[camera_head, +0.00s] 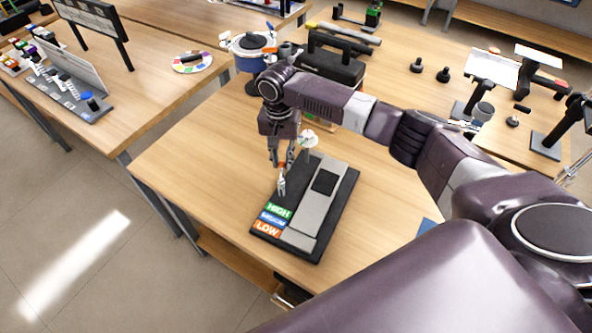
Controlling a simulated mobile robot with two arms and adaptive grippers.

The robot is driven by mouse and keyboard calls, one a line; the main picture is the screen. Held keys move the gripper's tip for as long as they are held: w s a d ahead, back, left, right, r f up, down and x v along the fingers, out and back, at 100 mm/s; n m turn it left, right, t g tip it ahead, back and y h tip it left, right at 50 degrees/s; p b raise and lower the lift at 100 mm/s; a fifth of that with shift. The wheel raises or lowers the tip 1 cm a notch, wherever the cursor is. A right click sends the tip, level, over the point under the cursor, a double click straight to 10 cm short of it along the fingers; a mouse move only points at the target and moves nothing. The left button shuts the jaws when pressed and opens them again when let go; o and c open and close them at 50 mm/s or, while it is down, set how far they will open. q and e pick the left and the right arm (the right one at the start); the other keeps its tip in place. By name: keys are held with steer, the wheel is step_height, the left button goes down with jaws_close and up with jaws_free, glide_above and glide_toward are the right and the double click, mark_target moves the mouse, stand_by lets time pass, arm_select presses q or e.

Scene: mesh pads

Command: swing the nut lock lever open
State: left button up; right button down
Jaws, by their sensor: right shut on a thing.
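A dark board (339,208) with a grey plate lies on the near wooden table. Green HIGH, blue MEDIUM and orange LOW labels are at its lower left. My right gripper (281,168) points down over the board's left side, above the HIGH label. Its fingers are shut on a small part with a red spot, with a silvery tip (281,185) below. I take this for the lever, but it is too small and too covered to be sure. I cannot make out the nut. My left gripper is out of view.
A small post with a round white and red top (308,138) stands just right of the gripper. Bare table (190,165) lies left of the board. My right arm spans the table's right side.

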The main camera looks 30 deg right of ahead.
steer(key=shift+a, duration=0.1)
steer(key=shift+w+a+p, duration=0.2)
steer(key=shift+a, duration=0.35)
steer(key=shift+w+a+p, duration=0.15)
steer(key=shift+a+p, duration=0.05)
steer(key=shift+a, duration=0.35)
steer(key=shift+r, duration=0.1)
steer(key=shift+a, duration=0.25)
steer(key=c, duration=1.7)
jaws_free()
steer(key=shift+d, duration=0.1)
